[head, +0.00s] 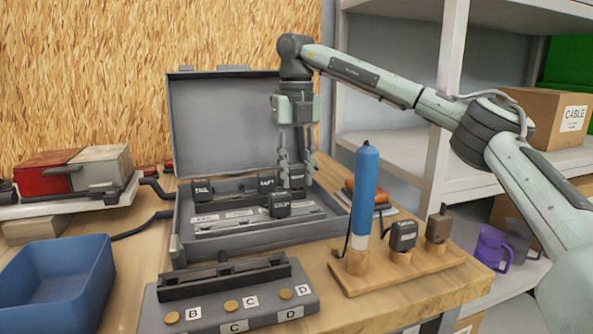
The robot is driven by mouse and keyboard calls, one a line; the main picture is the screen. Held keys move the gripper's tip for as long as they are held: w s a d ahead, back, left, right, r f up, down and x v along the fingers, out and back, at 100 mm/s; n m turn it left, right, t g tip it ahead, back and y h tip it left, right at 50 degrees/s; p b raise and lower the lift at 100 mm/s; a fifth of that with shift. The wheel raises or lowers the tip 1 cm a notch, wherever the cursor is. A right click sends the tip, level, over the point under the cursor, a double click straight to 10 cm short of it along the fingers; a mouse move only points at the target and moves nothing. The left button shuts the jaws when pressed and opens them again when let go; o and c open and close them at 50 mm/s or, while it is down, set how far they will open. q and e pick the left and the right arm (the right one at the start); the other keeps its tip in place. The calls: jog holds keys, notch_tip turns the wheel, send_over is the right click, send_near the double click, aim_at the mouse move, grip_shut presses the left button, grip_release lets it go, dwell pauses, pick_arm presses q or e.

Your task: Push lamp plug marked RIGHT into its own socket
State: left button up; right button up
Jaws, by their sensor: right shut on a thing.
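My right gripper (297,178) reaches down into an open grey case (222,120). It is shut on a dark plug (297,176) near the back right of the case. The fingers partly cover this plug, and I cannot read its mark. Other dark plugs stand in the case: one at the left (202,191), one in the middle (267,184) and one nearer the front (280,206). Their white lettering is too small to read surely. A socket strip with white labels (238,214) runs in front of them. Whether the held plug touches a socket cannot be told. My left gripper is not in view.
A labelled grey block (235,300) stands before the case. A blue bin (60,285) sits at the left. Shelves stand behind.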

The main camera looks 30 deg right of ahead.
jog(key=shift+f, duration=0.15)
jog(key=o, duration=1.2)
jog(key=shift+o, duration=0.2)
notch_tip(320, 180, up, 3)
jog(key=p, duration=0.2)
jog(key=shift+p, duration=0.3)
jog(key=shift+r, duration=2.05)
